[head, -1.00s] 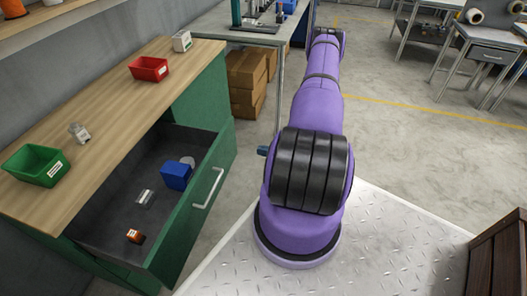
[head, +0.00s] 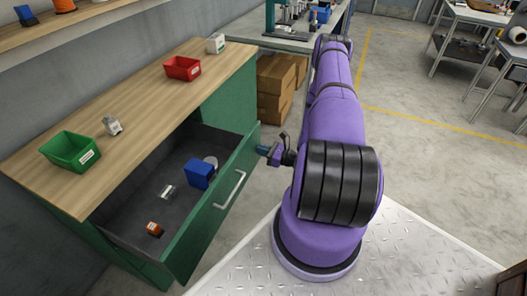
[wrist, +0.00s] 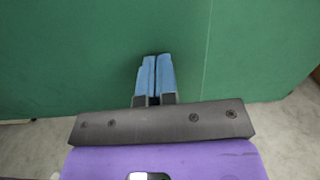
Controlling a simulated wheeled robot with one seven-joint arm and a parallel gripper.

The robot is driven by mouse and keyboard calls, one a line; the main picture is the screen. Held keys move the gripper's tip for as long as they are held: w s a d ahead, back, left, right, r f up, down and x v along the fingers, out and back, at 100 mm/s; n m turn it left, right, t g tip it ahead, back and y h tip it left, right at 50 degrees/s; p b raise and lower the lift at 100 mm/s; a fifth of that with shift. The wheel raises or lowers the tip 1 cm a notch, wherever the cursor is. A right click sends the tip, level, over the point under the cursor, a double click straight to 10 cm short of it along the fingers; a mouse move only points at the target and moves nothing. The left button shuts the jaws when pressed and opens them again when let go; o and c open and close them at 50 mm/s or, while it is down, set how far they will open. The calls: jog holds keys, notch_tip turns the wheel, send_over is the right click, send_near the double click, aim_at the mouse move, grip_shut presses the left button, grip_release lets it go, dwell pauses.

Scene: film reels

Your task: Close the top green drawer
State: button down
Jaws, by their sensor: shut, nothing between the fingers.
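The top green drawer (head: 206,228) stands wide open, pulled out of the green cabinet under a wooden worktop. Its front panel carries a silver handle (head: 230,189). My gripper (head: 264,150) is in front of the far right end of that panel, beyond the handle. In the wrist view its two blue fingers (wrist: 155,62) are together, empty, and point at a green surface (wrist: 80,60) with a vertical seam to their right. I cannot tell whether the fingertips touch it. Inside the drawer lie a blue box (head: 199,173), a silver item (head: 167,192) and an orange item (head: 155,228).
The worktop (head: 150,110) holds a green bin (head: 70,151), a red bin (head: 182,68) and small items. Cardboard boxes (head: 275,80) stand beyond the cabinet. A wooden crate (head: 513,283) is at the lower right.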

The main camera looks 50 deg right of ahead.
jog(key=x, duration=2.8)
jog(key=shift+w+a+f, duration=0.1)
jog(key=shift+w, duration=0.15)
jog(key=shift+w+a, duration=0.1)
jog(key=shift+w, duration=0.35)
jog(key=shift+w+a+r, duration=0.1)
jog(key=shift+r, duration=0.15)
jog(key=v, duration=1.1)
jog(key=shift+s+f, duration=0.2)
jog(key=shift+s, duration=0.1)
